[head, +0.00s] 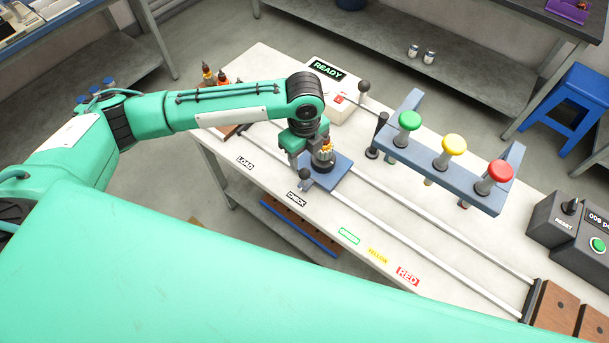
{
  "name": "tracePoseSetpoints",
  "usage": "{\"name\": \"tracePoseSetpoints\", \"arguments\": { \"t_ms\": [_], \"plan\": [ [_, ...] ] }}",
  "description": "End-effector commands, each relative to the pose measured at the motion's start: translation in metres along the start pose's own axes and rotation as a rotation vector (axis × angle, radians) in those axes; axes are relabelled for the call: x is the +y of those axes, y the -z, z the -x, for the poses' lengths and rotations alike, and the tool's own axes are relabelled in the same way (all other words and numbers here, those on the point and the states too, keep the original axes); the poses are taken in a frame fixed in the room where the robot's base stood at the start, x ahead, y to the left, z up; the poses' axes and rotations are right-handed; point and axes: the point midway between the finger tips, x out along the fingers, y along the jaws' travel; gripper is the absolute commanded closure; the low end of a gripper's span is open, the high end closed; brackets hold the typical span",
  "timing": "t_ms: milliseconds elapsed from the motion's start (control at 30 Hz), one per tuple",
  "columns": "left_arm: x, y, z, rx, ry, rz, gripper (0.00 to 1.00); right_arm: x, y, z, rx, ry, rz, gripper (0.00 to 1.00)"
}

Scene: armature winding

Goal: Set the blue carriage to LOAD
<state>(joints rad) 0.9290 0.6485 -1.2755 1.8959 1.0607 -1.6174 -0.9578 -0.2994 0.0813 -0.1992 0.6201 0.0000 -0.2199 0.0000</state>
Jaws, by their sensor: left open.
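The blue carriage (341,170) sits on two metal rails, beside the CHECK label (296,199). An armature with a copper-coloured top (324,156) stands upright on it. A dark ball knob (304,174) is at the carriage's front left corner. The LOAD label (245,162) is farther left on the table's front edge. My left gripper (300,163) is open and points down at the carriage's left side, close to the knob and the armature. I cannot tell whether it touches either. My right gripper is not in view.
A blue stand with green (410,121), yellow (453,145) and red (500,171) plungers stands behind the rails. Several armatures (208,74) stand at the left end, partly behind my arm. The rails right of the carriage are clear.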

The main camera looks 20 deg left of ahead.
Motion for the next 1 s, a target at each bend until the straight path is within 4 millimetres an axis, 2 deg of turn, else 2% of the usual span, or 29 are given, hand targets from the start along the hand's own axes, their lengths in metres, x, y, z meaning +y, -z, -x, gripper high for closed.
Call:
{"name": "tracePoseSetpoints", "arguments": {
  "t_ms": [300,500,700,967,1000],
  "plan": [
    [0.001,0.001,-0.066,0.001,-0.003,0.002,0.50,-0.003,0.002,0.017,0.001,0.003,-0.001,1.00],
    [0.000,0.000,-0.098,0.000,-0.001,0.002,0.50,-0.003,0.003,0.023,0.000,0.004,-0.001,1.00],
    [0.000,0.001,-0.111,0.000,0.001,0.001,0.50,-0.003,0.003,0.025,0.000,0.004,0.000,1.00],
    [0.000,0.001,-0.113,0.000,0.001,0.000,0.50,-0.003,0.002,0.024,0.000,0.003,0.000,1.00],
    [0.000,0.000,-0.113,0.000,0.001,0.000,0.56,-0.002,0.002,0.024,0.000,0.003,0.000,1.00]
  ]
}}
